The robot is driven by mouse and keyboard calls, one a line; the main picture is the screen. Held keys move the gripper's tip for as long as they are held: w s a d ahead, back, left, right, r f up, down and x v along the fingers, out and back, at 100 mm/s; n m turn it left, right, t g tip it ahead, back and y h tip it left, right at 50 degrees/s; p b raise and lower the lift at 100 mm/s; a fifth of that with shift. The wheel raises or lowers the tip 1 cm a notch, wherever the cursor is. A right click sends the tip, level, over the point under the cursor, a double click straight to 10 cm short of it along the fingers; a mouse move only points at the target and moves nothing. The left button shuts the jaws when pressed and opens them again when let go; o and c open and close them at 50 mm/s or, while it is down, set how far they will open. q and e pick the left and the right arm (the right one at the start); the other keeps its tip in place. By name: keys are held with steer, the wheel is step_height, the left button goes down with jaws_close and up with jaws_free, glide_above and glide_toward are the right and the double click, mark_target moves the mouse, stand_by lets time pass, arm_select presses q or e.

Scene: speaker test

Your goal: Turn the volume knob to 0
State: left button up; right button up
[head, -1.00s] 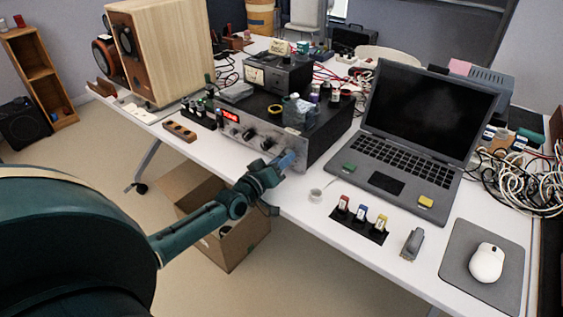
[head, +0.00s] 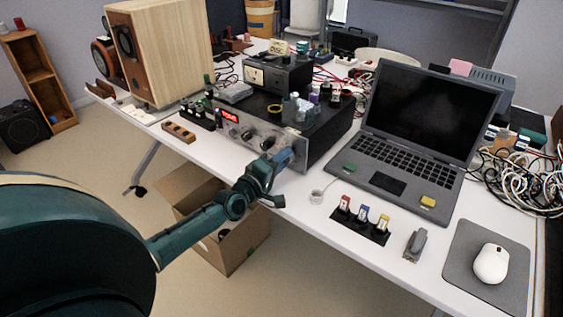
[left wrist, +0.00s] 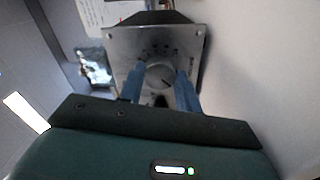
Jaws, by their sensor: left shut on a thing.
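The amplifier (head: 314,147) stands on the white table with its silver front panel facing me. My left gripper (head: 286,156) is at the right end of this panel in the head view, its blue fingers against the front. In the left wrist view a round silver knob (left wrist: 159,75) with a dark pointer line sits between the two fingers of my left gripper (left wrist: 160,84), which is shut on it. Small dark marks show on the panel above the knob; I cannot read them. In the head view the gripper hides this knob. My right gripper is not in view.
Smaller knobs (head: 247,135) and a red lit display (head: 229,115) are left on the panel. An open cardboard box (head: 240,240) is on the floor below the table edge.

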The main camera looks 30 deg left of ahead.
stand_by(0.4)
arm_select(q)
steer(key=o, duration=1)
steer(key=shift+c, duration=0.2)
steer(key=s+a+p, duration=0.1)
steer(key=s, duration=1.2)
steer(key=shift+s, duration=0.1)
